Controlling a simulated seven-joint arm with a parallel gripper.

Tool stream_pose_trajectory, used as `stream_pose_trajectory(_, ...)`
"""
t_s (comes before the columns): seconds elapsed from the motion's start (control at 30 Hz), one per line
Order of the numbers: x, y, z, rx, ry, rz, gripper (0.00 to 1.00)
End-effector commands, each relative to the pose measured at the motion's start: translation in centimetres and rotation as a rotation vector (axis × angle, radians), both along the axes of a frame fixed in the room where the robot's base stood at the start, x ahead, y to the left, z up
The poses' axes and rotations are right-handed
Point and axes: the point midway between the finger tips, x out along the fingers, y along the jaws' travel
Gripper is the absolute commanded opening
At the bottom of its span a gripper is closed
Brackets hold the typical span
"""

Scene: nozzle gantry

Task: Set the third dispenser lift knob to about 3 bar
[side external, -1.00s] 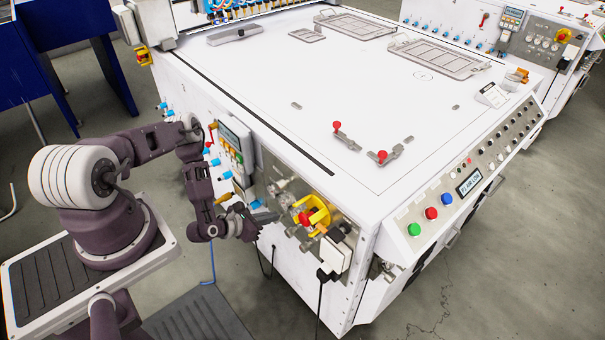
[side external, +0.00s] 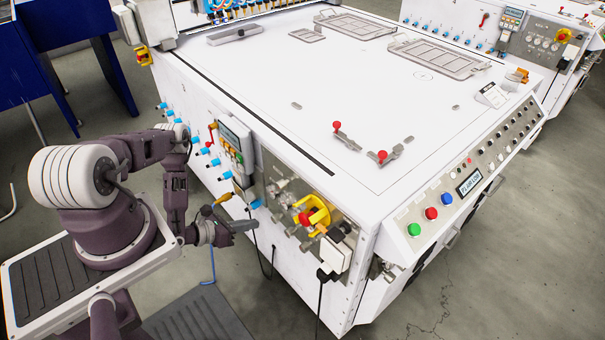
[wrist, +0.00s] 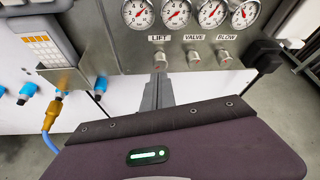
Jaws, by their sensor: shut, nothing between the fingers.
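In the wrist view, the lift knob (wrist: 160,62) is a small metal knob under the label LIFT on a grey metal panel (wrist: 125,52). The tips of my gripper (wrist: 158,80) show just below it in the picture, with their fingers together and empty. I cannot tell how far they are from the knob. Round white gauges with red marks, one of them a gauge (wrist: 138,12) up and left of the knob, line the top edge. Their needles are too small to read surely. In the side view, my gripper (side external: 252,224) hangs left of the metal panel (side external: 272,172), apart from it.
The valve knob (wrist: 195,60) and blow knob (wrist: 223,58) sit right of the lift knob. A keypad box (wrist: 35,45) and an orange-blue hose fitting (wrist: 60,95) are at left. A yellow-red rotary switch (side external: 315,212) juts out in the side view.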

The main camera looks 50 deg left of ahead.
Motion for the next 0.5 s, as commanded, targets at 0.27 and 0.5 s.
stream_pose_trajectory(0.27, -0.5, 2.1, -0.8, -0.282, 0.028, -0.030, 0.00)
stream_pose_trajectory(0.5, 2.8, 2.1, -0.7, -0.296, 0.031, -0.034, 0.00)
